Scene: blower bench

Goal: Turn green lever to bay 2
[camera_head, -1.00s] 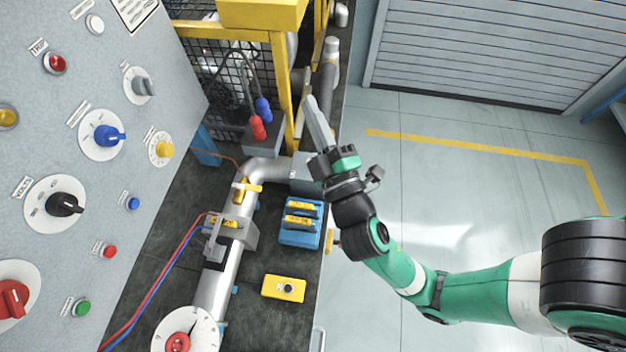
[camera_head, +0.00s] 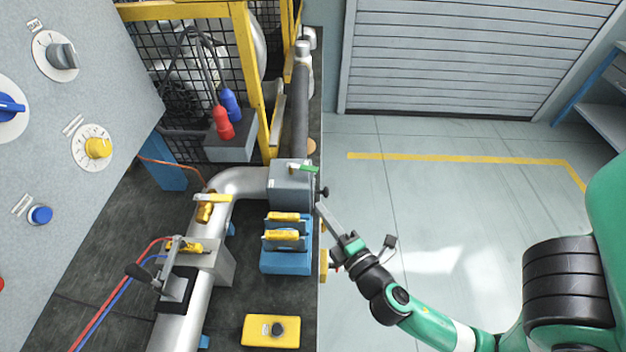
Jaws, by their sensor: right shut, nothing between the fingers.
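The green lever (camera_head: 308,169) sits on top of the grey box (camera_head: 290,187) where the bent silver pipe ends. It points to the right in the picture. My right gripper (camera_head: 320,206) is shut and empty, with its fingers pointing up and left beside the box's lower right corner. It is apart from the lever; I cannot tell whether it touches the box. No bay numbers can be read. My left gripper is not in view.
A blue block with yellow-topped parts (camera_head: 286,262) and a yellow box with a black knob (camera_head: 271,331) are on the bench. The silver pipe (camera_head: 233,182) and a yellow frame (camera_head: 246,70) stand left of the gripper. The floor at right is clear.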

